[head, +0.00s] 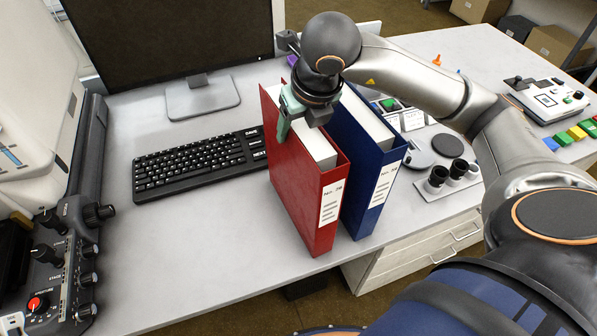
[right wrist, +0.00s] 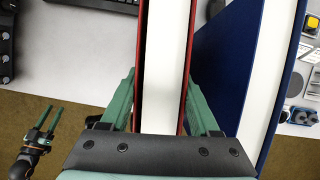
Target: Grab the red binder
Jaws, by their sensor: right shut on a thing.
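The red binder (head: 292,187) stands upright on the desk, its spine with a white label facing the front edge. My right gripper (head: 297,112) is over the top of it, with one green finger showing on the left cover. In the right wrist view the green fingers (right wrist: 160,85) lie on both sides of the red binder (right wrist: 188,60), shut on its covers with white pages between them. My left gripper (right wrist: 43,118) shows small at the lower left of the right wrist view, over the floor, its two fingers apart and empty.
A blue binder (head: 373,170) stands close on the right of the red one. A black keyboard (head: 195,160) and a monitor (head: 170,40) are on the left and behind. Small black eyepieces (head: 438,178) sit at the right. The desk in front of the keyboard is clear.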

